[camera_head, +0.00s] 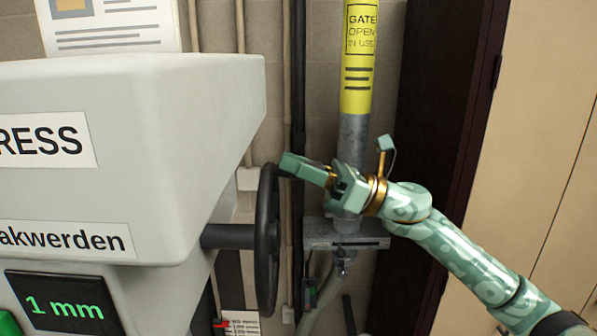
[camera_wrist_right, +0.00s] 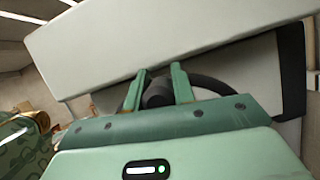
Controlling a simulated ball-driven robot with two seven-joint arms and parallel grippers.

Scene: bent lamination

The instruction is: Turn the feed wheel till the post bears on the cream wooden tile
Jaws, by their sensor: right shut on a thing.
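The black feed wheel (camera_head: 266,240) stands edge-on at the right side of the grey press, on a dark shaft (camera_head: 228,236). My right gripper (camera_head: 285,167) reaches in from the right and is shut on the wheel near the top of its rim. In the right wrist view, the two green fingers (camera_wrist_right: 158,86) stand either side of a dark round part, with the wheel's rim (camera_wrist_right: 213,84) curving behind. The exact contact is hard to see. The post and the cream wooden tile are not in view. My left gripper is not in view.
The grey press housing (camera_head: 150,140) fills the left, with a green-lit display (camera_head: 66,302) reading "1 mm". A metal pole with a yellow sleeve (camera_head: 358,60) rises behind my right gripper. A clamp-like bracket (camera_head: 345,236) sits below. Pipes run along the wall.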

